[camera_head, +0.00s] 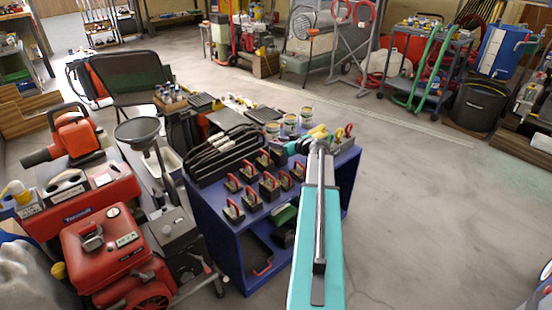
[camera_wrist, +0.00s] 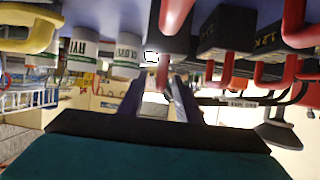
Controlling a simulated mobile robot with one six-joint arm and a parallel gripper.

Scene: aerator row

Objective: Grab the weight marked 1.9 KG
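Several dark weights with red handles stand on the blue cabinet top (camera_head: 238,222); one of them is a front weight (camera_head: 233,210). Their markings are too small to read in the head view. In the wrist view, which is upside down, a dark weight (camera_wrist: 170,45) with a red handle is ahead of my gripper (camera_wrist: 163,92). Its marking is not readable. A weight to its right (camera_wrist: 268,38) has a yellow marking that looks like 1.2 K. I cannot tell which weight is 1.9 KG. My fingers are apart, with a red handle showing between them.
Labelled cans (camera_head: 291,121) stand at the back of the cabinet; white cans (camera_wrist: 125,50) show left in the wrist view. A black rack (camera_head: 222,155) lies left of the weights. Red machines (camera_head: 112,255) crowd the left. The floor to the right (camera_head: 430,220) is clear.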

